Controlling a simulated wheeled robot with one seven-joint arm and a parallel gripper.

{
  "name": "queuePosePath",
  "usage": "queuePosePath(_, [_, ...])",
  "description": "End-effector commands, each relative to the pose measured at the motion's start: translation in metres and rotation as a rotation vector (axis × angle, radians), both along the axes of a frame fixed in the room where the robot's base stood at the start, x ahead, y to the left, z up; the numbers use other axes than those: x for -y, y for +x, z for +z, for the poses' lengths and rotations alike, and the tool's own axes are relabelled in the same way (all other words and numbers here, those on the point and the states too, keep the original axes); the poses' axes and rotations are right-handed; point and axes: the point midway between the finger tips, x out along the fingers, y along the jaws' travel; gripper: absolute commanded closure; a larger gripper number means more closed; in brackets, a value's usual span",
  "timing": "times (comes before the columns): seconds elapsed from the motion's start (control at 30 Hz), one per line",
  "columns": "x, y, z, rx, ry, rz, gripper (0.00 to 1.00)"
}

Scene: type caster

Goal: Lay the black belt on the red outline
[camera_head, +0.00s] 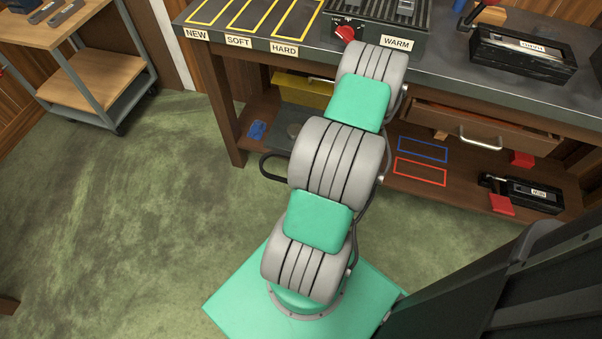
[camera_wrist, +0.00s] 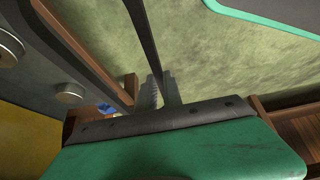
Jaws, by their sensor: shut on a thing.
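The black belt shows in the head view as a dark loop (camera_head: 268,166) sticking out to the left of my arm's middle link. The rest of it is hidden behind the arm. In the wrist view the belt appears as a dark strap (camera_wrist: 148,45) running from the top edge down to my gripper (camera_wrist: 160,88), which is shut on it. The head view does not show my gripper; my arm covers it. The red outline (camera_head: 420,171) lies empty on the bench's lower shelf, right of my arm and in front of the blue outline (camera_head: 422,149).
The workbench top (camera_head: 440,72) and a drawer with a handle (camera_head: 481,140) overhang the lower shelf. A black device (camera_head: 535,193) and red blocks (camera_head: 502,205) sit right of the outlines. A blue object (camera_head: 257,130) lies left on the shelf. Green floor is open at left.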

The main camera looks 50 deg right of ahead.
Motion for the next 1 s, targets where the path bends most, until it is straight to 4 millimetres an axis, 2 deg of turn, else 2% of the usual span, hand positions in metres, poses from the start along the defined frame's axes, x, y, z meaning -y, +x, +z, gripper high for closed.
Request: queuePosePath(1.0, [-0.087,-0.037,0.001,0.001,0.001,0.0,1.0])
